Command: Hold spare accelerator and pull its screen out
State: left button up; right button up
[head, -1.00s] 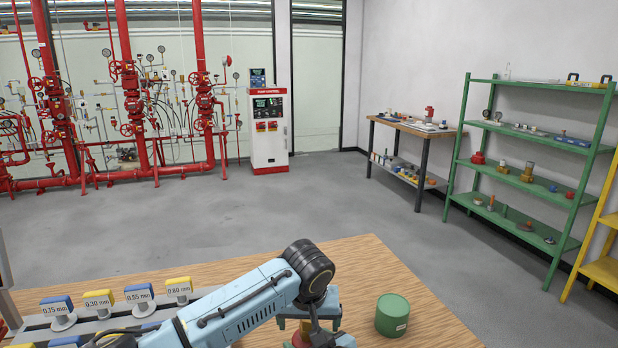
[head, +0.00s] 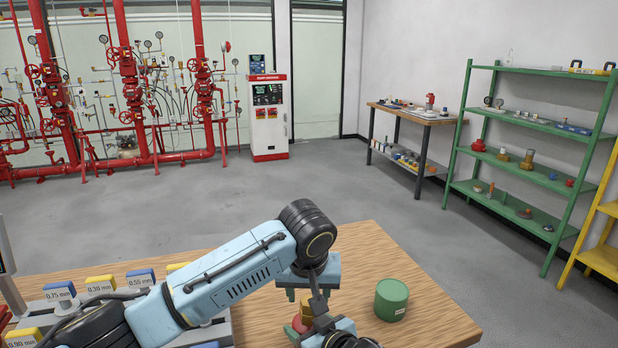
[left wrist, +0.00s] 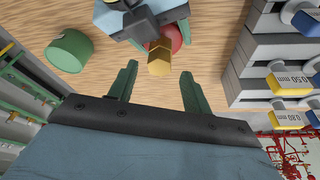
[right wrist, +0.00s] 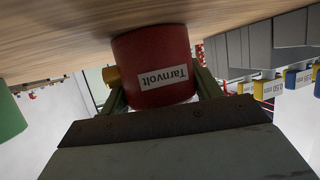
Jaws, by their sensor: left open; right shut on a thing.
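The spare accelerator is a red cylinder (right wrist: 152,62) with a "Tarnvolt" label, upside down in the right wrist view. A brass-coloured fitting (right wrist: 111,77) sticks out of its side. My right gripper (right wrist: 155,85) is shut around the red body. In the left wrist view the brass fitting (left wrist: 159,62) points towards my left gripper (left wrist: 157,73), whose fingers are open, with the fitting just ahead of the gap. The red body (left wrist: 175,40) is partly hidden behind the fitting. In the head view my left gripper (head: 307,293) is above the partly hidden red body (head: 297,325). I cannot make out a separate screen.
A green can (head: 391,299) stands on the wooden table (head: 425,300) to the right. Racks with blue and yellow size tags (head: 100,284) stand at the left. The table's right side is otherwise clear. A green shelf (head: 535,125) stands beyond.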

aim_at(309, 308)
pick_arm(q)
jog(key=shift+x, duration=3.25)
grip_shut()
jog(key=o, duration=1.1)
grip_release()
jog(key=shift+d+r, duration=0.1)
jog(key=shift+r, duration=0.05)
jog(key=c, duration=0.4)
notch_tip(309, 308, up, 12)
jog(key=n+g, duration=0.3)
jog(key=n, duration=0.1)
jog(key=c, duration=0.6)
